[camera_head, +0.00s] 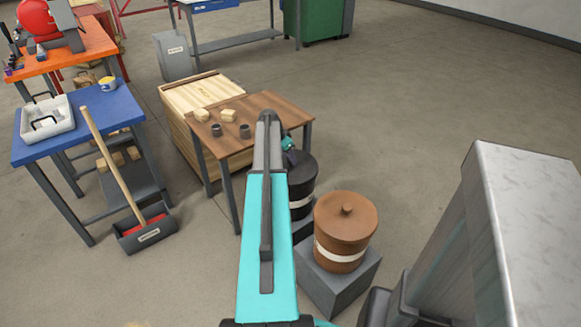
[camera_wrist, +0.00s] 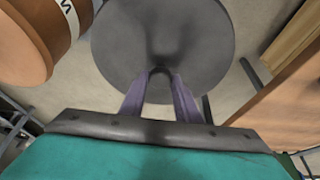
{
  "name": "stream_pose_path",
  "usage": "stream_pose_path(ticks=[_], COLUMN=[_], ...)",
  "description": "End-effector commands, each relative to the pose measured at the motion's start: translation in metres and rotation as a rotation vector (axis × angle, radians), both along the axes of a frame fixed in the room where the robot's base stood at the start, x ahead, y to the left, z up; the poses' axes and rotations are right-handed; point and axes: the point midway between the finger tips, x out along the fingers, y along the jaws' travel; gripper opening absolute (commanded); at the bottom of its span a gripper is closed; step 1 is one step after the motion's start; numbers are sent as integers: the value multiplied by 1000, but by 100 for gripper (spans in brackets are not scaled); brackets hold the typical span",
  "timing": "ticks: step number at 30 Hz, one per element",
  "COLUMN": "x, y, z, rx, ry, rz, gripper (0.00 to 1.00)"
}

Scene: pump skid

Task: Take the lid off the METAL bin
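A dark bin (camera_head: 302,194) with a white band stands just right of my arm in the head view. My arm hides part of it. Its round dark grey lid (camera_wrist: 160,30) fills the upper middle of the wrist view. My gripper (camera_wrist: 161,75) is over the lid, its two purple-grey fingers on either side of the lid's central knob. I cannot tell whether they are clamped on the knob or merely around it. In the head view the gripper is mostly hidden behind the arm. The dark bin's label is not readable, and I cannot see whether its lid is raised.
A brown bin (camera_head: 345,225) with a knobbed lid stands on a grey block (camera_head: 340,288) close to the right, also at the wrist view's upper left (camera_wrist: 30,45). A wooden table (camera_head: 262,115) is close on the left. A tall grey cabinet (camera_head: 525,220) stands at right.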

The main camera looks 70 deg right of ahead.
Motion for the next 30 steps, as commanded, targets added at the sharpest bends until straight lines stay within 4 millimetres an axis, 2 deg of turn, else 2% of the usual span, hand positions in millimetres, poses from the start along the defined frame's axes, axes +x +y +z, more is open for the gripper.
stream_pose_path(ticks=[1,4,17,22,27,30], x=[0,0,0,0,1,3], y=[0,0,0,0,0,15], z=[0,0,4,15,36,36], rx=[0,0,-1,-1,-2,0], ry=[0,0,0,0,-1,0], rz=[0,0,0,0,0,2], gripper=[15,0,0,0,0,0])
